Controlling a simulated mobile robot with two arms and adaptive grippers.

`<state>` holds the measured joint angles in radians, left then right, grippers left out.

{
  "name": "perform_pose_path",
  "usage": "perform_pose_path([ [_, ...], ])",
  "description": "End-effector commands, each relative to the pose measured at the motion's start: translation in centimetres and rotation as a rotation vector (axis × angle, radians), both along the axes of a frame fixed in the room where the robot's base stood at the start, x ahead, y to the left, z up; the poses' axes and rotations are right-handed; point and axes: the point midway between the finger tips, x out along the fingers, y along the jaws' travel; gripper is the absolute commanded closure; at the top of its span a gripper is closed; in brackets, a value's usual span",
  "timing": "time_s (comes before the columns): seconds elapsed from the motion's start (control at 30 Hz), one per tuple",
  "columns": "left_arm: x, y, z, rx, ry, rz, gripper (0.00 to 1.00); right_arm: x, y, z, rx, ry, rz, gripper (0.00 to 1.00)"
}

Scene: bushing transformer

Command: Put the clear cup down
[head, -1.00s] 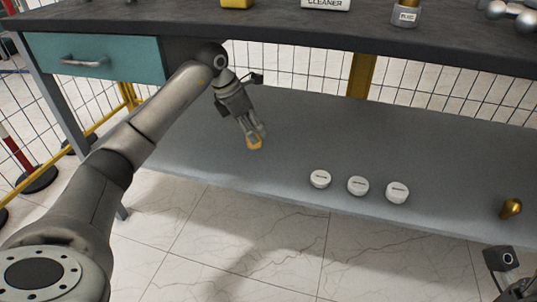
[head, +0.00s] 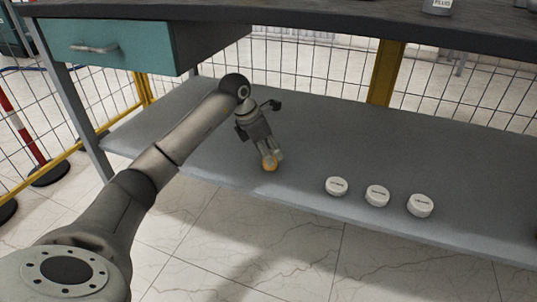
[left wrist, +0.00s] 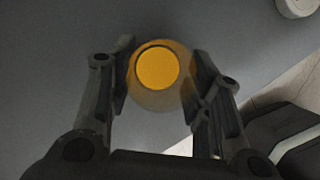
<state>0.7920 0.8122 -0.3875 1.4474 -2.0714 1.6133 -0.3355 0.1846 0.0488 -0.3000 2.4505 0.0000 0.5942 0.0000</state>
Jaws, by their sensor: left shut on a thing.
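The clear cup (head: 270,162) is small and shows orange-yellow inside. In the head view it is at the tips of my left gripper (head: 269,158), over the left part of the grey lower shelf (head: 300,130). In the left wrist view the cup (left wrist: 158,72) sits between the two fingers of my left gripper (left wrist: 160,80), with a round orange disc inside a see-through wall. The gripper is shut on it. I cannot tell whether the cup's bottom touches the shelf. My right gripper is not in view.
Three round white containers, left (head: 337,186), middle (head: 377,196) and right (head: 420,205), stand in a row near the shelf's front edge. The dark worktop (head: 330,22) and teal drawer (head: 110,47) are above. The shelf between the cup and the containers is clear.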

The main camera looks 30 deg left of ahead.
Motion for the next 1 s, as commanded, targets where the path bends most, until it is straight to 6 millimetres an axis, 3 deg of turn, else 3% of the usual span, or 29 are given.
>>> perform_pose_path([
  [0.3, 0.0, 0.0, -0.1, 0.000, 0.000, 0.000, 0.78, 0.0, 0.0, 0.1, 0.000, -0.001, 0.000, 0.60],
  [0.33, 0.0, 0.0, -0.2, -0.001, -0.001, 0.000, 0.53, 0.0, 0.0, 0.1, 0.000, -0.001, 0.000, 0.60],
  [0.5, 0.0, 0.0, -0.2, 0.000, -0.001, -0.001, 0.33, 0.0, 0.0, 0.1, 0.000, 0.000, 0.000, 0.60],
  [0.83, 0.0, 0.0, 0.0, 0.000, -0.001, -0.001, 0.33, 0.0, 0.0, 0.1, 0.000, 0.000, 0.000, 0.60],
  [1.0, -0.5, 0.4, 2.0, 0.001, -0.002, -0.001, 0.33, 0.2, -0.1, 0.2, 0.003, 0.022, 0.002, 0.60],
])
